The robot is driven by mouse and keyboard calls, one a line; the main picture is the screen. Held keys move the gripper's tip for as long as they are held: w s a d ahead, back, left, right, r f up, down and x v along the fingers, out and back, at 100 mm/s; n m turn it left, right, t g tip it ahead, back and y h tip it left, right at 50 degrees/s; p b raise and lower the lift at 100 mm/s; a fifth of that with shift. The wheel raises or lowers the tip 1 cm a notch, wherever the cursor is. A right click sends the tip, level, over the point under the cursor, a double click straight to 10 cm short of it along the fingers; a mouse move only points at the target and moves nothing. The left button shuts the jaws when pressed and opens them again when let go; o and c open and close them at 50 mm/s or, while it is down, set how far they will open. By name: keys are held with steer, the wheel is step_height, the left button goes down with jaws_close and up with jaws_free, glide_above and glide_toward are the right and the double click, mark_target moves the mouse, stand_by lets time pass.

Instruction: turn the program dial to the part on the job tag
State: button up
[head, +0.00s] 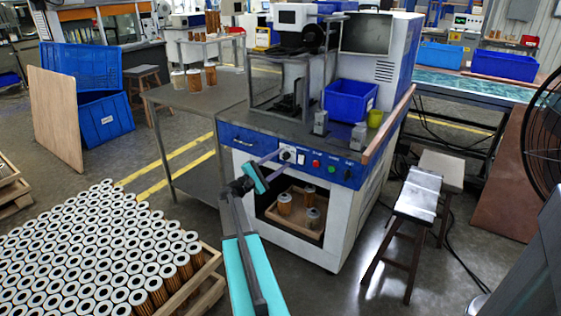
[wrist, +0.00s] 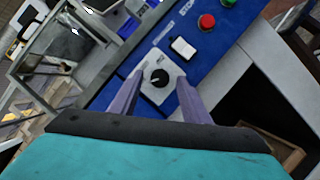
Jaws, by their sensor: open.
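The program dial (wrist: 159,77) is a round black knob with a pale pointer mark, on a white plate on the machine's blue front panel. In the head view the dial (head: 287,155) is partly covered by my fingertips. My gripper (head: 279,154) is open, with its two lavender fingers pointing at the panel. In the wrist view the fingertips lie to either side of the dial, with gaps visible. I cannot tell their depth or any contact. A small white tag or plate (wrist: 183,48) sits beside the dial; I cannot read it, nor confirm it is the job tag.
A red button (wrist: 206,22) and a green button (wrist: 228,2) are further along the panel. Below is an open bay with a tray (head: 281,223) of cartridges. A crate of cartridges (head: 208,257) stands at left, a stool (head: 418,190) at right.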

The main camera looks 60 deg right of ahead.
steer(key=v, duration=1.2)
steer(key=shift+a, duration=0.35)
steer(key=s+a+f+t+y, duration=0.1)
steer(key=s+a+f+y, duration=0.25)
steer(key=a+f, duration=0.9)
steer(key=s+a+f+t+y, duration=0.1)
steer(key=s+a+f+y, duration=0.3)
steer(key=a+f, duration=0.8)
steer(key=s+a+f+t+y, duration=0.1)
steer(key=s+a+f+y, duration=0.3)
steer(key=a+f, duration=0.8)
steer(key=s+a+f+m+y, duration=0.1)
steer(key=s+a+f+y, duration=0.35)
steer(key=a, duration=0.55)
steer(key=s+a+f+m+y, duration=0.1)
steer(key=s+a+f+y, duration=0.2)
steer(key=s+a+f, duration=0.5)
steer(key=a+r+g+p, duration=0.1)
steer(key=a+r+p, duration=0.2)
steer(key=r+p, duration=1)
step_height(320, 180, up, 4)
steer(key=shift+f+g, duration=0.1)
steer(key=shift+g, duration=0.2)
